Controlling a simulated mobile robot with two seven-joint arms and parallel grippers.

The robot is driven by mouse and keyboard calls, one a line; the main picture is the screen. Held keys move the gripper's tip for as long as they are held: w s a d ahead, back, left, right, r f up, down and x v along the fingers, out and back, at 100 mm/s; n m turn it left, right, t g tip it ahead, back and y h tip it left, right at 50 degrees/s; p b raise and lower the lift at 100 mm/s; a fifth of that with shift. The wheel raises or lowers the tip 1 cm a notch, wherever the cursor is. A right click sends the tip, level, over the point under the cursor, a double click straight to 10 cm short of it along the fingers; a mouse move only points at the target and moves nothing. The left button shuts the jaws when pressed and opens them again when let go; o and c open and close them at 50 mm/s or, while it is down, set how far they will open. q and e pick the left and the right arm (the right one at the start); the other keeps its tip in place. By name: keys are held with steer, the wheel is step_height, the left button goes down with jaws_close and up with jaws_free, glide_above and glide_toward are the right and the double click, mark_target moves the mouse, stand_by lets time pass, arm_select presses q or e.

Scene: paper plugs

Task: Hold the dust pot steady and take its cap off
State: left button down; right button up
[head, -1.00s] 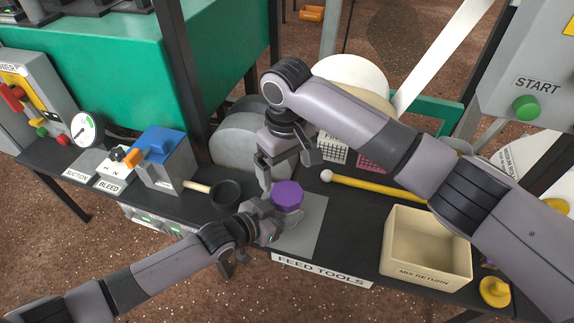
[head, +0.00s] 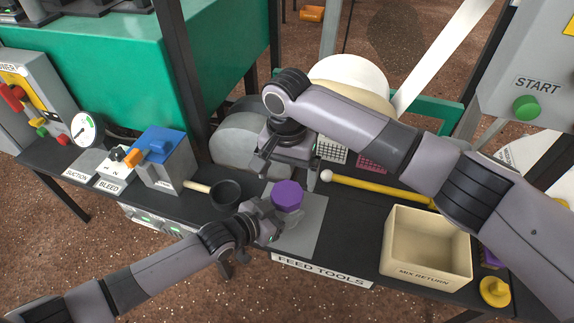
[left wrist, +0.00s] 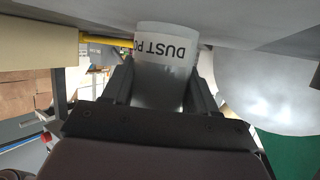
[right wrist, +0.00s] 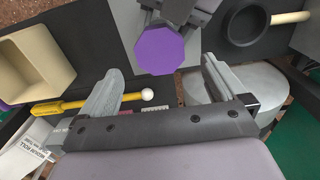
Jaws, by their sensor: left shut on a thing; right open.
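The dust pot (left wrist: 166,55) is a pale, translucent pot with "DUST PO" readable in the left wrist view. It stands on a grey mat (head: 312,232). Its purple, many-sided cap (head: 287,196) sits on top; it also shows in the right wrist view (right wrist: 160,50). My left gripper (head: 272,222) is shut around the pot's body below the cap, one finger on each side in the left wrist view. My right gripper (head: 289,172) is open and empty, just behind the cap and apart from it. In the right wrist view its fingers (right wrist: 160,90) are spread wide, with the cap beyond them.
A dark cup with a wooden handle (head: 226,194) stands left of the pot. A yellow stick with a white ball end (head: 380,189) lies to the right. A cream bin marked MIX RETURN (head: 427,272) is at front right. A grey rounded housing (head: 237,143) stands behind.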

mark_target(287, 192)
step_height(287, 192, down, 6)
steer(key=shift+f, duration=0.1)
stand_by(0.4)
steer(key=c, duration=1.2)
steer(key=shift+n, duration=1.7)
steer(key=o, duration=1.2)
